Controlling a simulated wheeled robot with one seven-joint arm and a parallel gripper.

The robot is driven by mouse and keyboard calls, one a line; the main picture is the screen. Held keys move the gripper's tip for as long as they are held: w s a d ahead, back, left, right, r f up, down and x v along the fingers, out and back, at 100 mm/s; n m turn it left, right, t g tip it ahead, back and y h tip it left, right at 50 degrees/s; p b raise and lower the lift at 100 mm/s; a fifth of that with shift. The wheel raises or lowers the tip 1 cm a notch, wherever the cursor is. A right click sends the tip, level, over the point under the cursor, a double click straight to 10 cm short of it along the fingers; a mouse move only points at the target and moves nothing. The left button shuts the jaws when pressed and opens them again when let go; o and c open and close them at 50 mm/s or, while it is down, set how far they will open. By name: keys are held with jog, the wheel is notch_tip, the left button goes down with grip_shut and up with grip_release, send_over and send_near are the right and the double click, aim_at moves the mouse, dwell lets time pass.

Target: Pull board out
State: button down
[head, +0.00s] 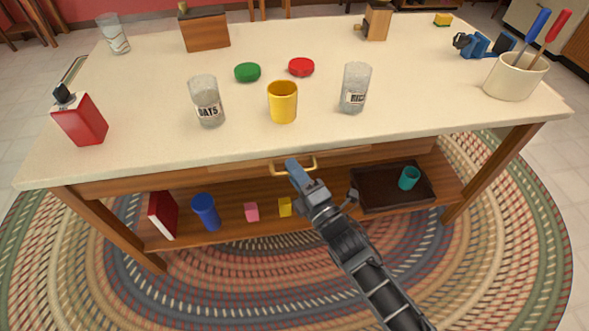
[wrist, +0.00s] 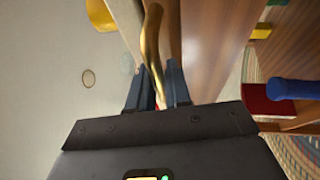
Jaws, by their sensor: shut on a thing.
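The table's wooden front strip (head: 200,179), which looks like the front of the board, runs under the cream tabletop. It bears a brass handle (head: 313,163) near its middle. My gripper (head: 291,166) reaches up from below right and is shut on the handle. In the wrist view the brass handle (wrist: 151,40) runs down between the two dark fingers of my gripper (wrist: 157,88). The fingertips hide part of the handle. I cannot tell how far the board stands out from the table.
On the tabletop (head: 150,150) stand a yellow mug (head: 283,103), two labelled glass jars (head: 207,102) and a red bottle (head: 82,120). The lower shelf holds a red book (head: 162,214), a blue cylinder (head: 206,212) and a dark tray (head: 375,200). Rug lies clear in front.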

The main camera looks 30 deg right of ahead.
jog(key=s+a, duration=0.3)
jog(key=s, duration=0.6)
jog(key=s+a+b, duration=0.1)
jog(key=s+a, duration=0.2)
jog(key=s, duration=0.7)
jog(key=shift+s+a, duration=0.15)
jog(key=shift+s, duration=0.15)
jog(key=c, duration=1.1)
grip_release()
jog(key=shift+c, duration=0.2)
jog(key=b+v, duration=0.1)
jog(key=v, duration=0.6)
jog(key=shift+s, duration=0.35)
jog(key=s+d+r+m+g+h+p, duration=0.1)
jog(key=s+d+r+m+g+p, duration=0.1)
jog(key=s+r+m, duration=0.4)
jog(key=s+d+r+m+g+p, duration=0.2)
jog(key=s+r+m, duration=0.5)
jog(key=r+m, duration=0.6)
jog(key=shift+d+r+m+g+h+p, duration=0.2)
jog(key=shift+d+m+g+h+p, duration=0.3)
jog(key=shift+d, duration=0.4)
